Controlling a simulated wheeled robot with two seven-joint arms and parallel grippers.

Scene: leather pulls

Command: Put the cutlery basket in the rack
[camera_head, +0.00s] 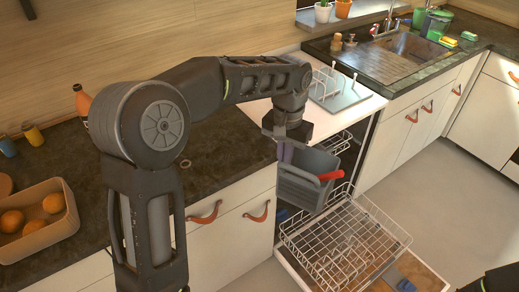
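The cutlery basket (305,192) is dark grey, with a red piece (331,175) at its right side. It hangs below my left gripper (287,148), which is shut at its upper left edge. The fingertips are partly hidden. The basket appears slightly tilted, in front of the dishwasher opening, overlapping the back left of the pulled-out rack in the picture. The rack (383,222) is white wire and looks empty of dishes. I cannot tell whether the basket touches it. My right gripper is not in view; only a dark part of my arm shows at the lower right corner.
The open dishwasher door (425,275) lies beneath the rack, with a blue item (405,285) on it. Above, a grey dish drainer (340,92) stands on the white top. A crate (62,228) of oranges is at the left. The floor (445,200) right of the rack is clear.

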